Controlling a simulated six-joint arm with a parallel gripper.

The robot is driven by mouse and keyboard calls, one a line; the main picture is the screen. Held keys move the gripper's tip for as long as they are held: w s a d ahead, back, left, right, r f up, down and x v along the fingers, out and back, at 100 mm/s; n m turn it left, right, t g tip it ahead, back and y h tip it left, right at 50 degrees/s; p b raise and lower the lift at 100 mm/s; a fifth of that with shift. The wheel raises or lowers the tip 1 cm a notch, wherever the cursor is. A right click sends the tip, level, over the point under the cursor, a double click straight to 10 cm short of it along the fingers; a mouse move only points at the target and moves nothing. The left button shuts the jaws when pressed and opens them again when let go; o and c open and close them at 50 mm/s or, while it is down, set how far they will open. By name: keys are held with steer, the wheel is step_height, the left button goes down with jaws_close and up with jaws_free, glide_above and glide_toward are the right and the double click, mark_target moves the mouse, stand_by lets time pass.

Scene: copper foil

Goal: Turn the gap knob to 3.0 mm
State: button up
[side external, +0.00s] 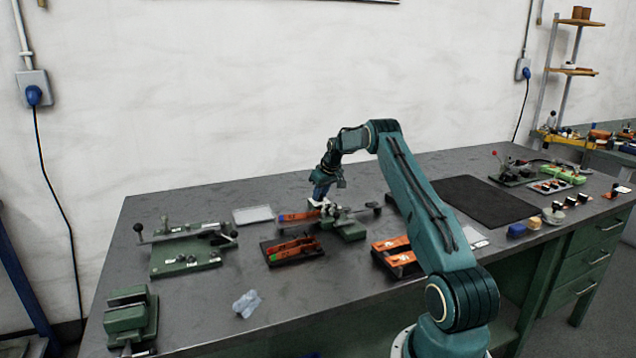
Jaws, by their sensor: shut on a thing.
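My gripper (320,201) points down at the left end of a small green fixture (348,229) near the middle of the bench. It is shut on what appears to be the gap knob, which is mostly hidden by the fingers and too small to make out. Any scale or mark for 3.0 mm cannot be read in this view. A thin dark rod with a knob-like end sticks out to the right of the fixture.
An orange strip (292,216) lies just left of my gripper. A dark tray (270,259) with orange parts sits in front. A green lever fixture (187,262) and a vise (128,318) stand left. A black mat (485,203) lies right. Bare bench separates these.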

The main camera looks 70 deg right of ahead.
steer(key=m+h, duration=0.1)
steer(key=m, duration=0.2)
steer(key=m+g+h, duration=0.1)
steer(key=m, duration=0.2)
steer(key=shift+w+a+g, duration=0.15)
steer(key=shift+g, duration=0.15)
steer(key=m+g, duration=0.1)
steer(key=m, duration=0.2)
steer(key=m+g, duration=0.1)
steer(key=m, duration=0.2)
steer(key=shift+w+m+h, duration=0.15)
steer(key=shift+m+h, duration=0.15)
steer(key=o, duration=1)
steer(key=v, duration=1.4)
steer(key=shift+w, duration=0.2)
